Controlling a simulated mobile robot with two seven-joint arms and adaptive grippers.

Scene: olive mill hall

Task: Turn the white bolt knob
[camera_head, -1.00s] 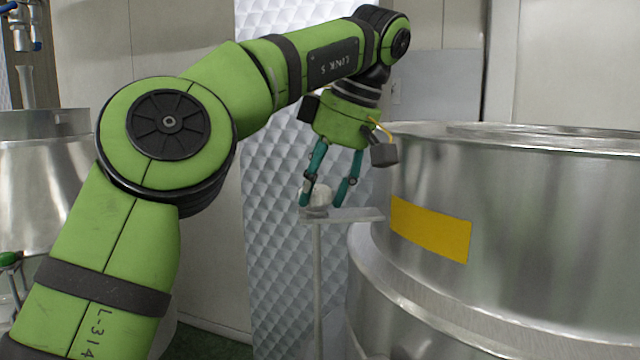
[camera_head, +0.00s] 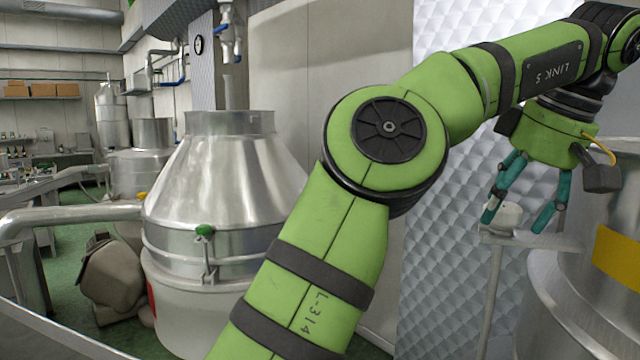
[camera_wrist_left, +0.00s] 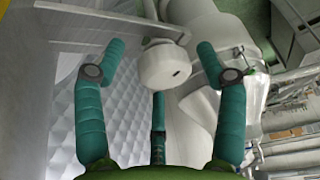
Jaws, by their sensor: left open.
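The white bolt knob (camera_head: 506,215) is a small rounded piece at a pale flat bar on a thin post. In the left wrist view the knob (camera_wrist_left: 165,66) shows a round face with a small dark slot, on a short stem from the bar. My left gripper (camera_head: 514,224) is open over it in the head view. In the wrist view its teal fingers (camera_wrist_left: 161,50) stand on either side of the knob with gaps, and a third finger is below. Whether that lower finger touches the knob cannot be told. My right gripper is not in view.
A large steel vat (camera_head: 575,295) with a yellow label stands close to the right of the gripper. A quilted metal panel (camera_head: 440,250) is behind. A conical steel tank (camera_head: 225,185) with a green-knobbed clamp stands at left, with more tanks, pipes and shelves beyond.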

